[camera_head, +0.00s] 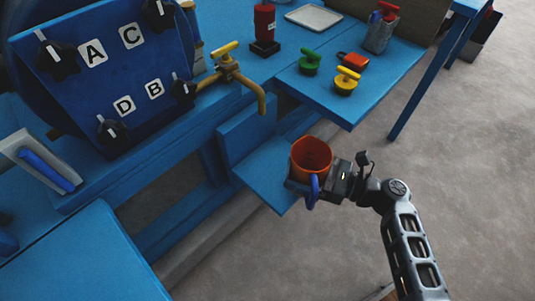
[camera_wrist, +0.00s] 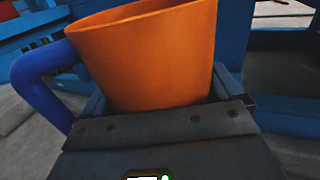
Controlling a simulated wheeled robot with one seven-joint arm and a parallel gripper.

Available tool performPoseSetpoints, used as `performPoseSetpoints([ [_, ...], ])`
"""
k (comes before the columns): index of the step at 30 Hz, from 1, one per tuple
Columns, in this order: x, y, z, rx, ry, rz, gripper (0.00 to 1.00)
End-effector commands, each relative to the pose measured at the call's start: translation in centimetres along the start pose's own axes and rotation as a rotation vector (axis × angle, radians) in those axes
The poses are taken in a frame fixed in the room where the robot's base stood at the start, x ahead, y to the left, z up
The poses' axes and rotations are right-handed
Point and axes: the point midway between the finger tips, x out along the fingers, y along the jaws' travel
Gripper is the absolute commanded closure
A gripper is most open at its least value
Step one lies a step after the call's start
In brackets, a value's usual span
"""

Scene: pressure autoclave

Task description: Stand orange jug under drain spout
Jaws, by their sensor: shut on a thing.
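The orange jug (camera_head: 311,158) is upright, with its open mouth up and a blue handle toward the camera in the head view. It also fills the middle of the wrist view (camera_wrist: 150,55), with the handle at left. My gripper (camera_head: 318,183) is shut on the jug's lower body. The brass drain spout (camera_head: 262,104) bends down from the yellow-handled valve, to the upper left of the jug. The jug shows at the right end of a low blue shelf (camera_head: 262,172); whether its base touches the shelf is hidden.
The blue autoclave door (camera_head: 105,85) with black knobs lettered A to D stands at left. A higher blue bench (camera_head: 345,108) at right holds green, yellow and red handled parts and a grey holder. Open concrete floor (camera_head: 460,150) lies to the right.

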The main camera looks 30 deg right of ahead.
Motion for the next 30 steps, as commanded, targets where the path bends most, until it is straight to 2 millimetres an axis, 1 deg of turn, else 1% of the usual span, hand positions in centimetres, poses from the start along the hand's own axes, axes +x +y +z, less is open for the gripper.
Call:
performPoseSetpoints([
  [1,1.3,-0.5,-0.3,-0.003,-0.002,0.003,0.40],
  [9,7.3,-3.1,-0.2,-0.004,-0.002,0.001,0.40],
  [12,9.2,-3.8,-0.2,-0.002,-0.002,0.000,0.40],
  [15,10.4,-4.3,-0.1,-0.002,-0.001,0.000,0.40],
  [20,11.0,-4.5,-0.3,0.000,0.000,-0.001,0.40],
  [23,11.0,-4.6,-1.4,0.002,0.000,-0.001,0.40],
  [27,11.0,-4.6,-3.3,0.001,-0.001,-0.002,0.40],
  [30,11.0,-4.6,-3.7,0.000,-0.001,-0.002,0.40],
])
